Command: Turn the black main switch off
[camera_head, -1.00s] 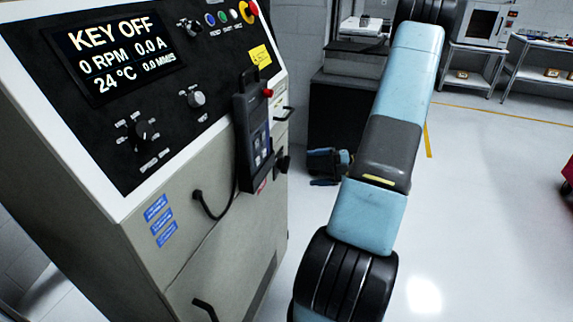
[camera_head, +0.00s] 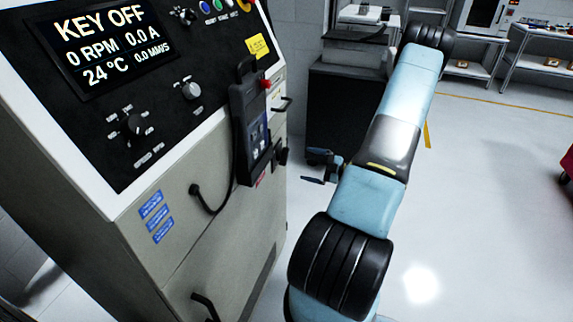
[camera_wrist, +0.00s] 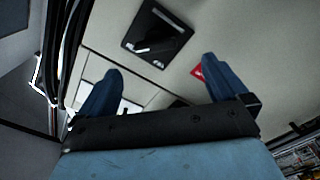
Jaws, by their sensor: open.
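The black main switch (camera_wrist: 155,38) sits on a square black plate on the pale side of the cabinet, in the wrist view. Its handle lies slanted in the picture. In the head view, only a black knob (camera_head: 282,156) shows edge-on at the cabinet's side; it appears to be the same switch. My gripper (camera_wrist: 161,64) has its two blue fingers spread wide with nothing between them. In the wrist view the switch is beyond the fingertips, slightly above the gap between them. In the head view my gripper (camera_head: 322,166) is right of the cabinet, partly hidden by my arm.
The cabinet's panel has a display (camera_head: 108,46) reading KEY OFF. A black handheld pendant (camera_head: 250,130) with a cable hangs on its front corner. A dark cabinet (camera_head: 345,105) stands behind; open floor lies to the right.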

